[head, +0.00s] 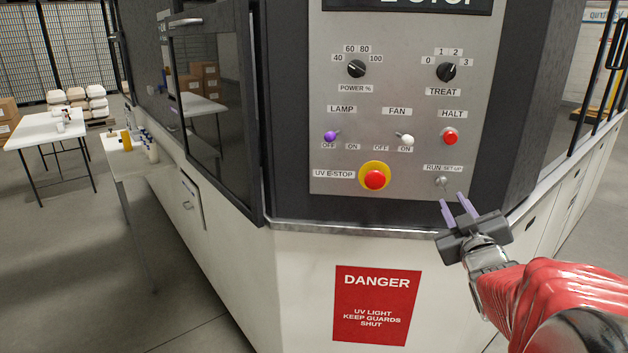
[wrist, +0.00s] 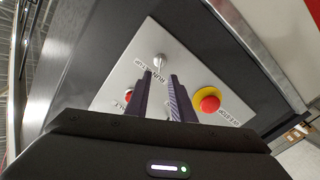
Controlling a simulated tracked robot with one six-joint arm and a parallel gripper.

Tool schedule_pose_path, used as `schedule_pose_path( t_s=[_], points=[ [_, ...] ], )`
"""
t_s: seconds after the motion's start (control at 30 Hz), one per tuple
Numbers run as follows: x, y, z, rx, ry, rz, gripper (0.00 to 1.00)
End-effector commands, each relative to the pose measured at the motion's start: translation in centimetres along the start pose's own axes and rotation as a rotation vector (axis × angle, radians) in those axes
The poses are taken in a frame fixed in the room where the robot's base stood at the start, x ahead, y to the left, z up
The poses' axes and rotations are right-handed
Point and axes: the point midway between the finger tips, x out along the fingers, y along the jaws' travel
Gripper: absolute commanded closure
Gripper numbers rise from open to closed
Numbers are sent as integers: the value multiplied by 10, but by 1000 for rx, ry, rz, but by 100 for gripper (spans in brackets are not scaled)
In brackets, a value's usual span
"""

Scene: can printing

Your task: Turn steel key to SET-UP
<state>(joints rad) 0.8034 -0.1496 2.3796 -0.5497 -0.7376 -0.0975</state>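The steel key (head: 441,181) sits in the RUN / SET-UP switch at the lower right of the grey control panel (head: 330,100). In the wrist view the key (wrist: 159,62) is ahead of the fingertips, near the panel's edge. Which label it points to is too small to tell. My gripper (head: 453,204) is just below the key in the head view, its two purple fingers apart with nothing between them. In the wrist view the gripper (wrist: 161,74) points toward the key, and a gap shows between the fingers. I cannot tell whether a fingertip touches the key.
The red UV E-STOP button (head: 375,179) on its yellow ring is left of the key. The red HALT button (head: 450,136) is just above it. A metal ledge (head: 350,229) runs below the panel.

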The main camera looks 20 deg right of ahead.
Motion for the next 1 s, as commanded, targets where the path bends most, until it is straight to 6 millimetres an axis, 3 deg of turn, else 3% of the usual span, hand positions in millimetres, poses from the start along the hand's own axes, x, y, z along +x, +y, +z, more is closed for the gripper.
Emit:
schedule_pose_path(
  t_s=[0.6, 1.0],
  points=[
    [69, -2, 0, 0, 0, -3, 78],
    [76, -1, -1, 0, 1, -2, 78]
  ],
)
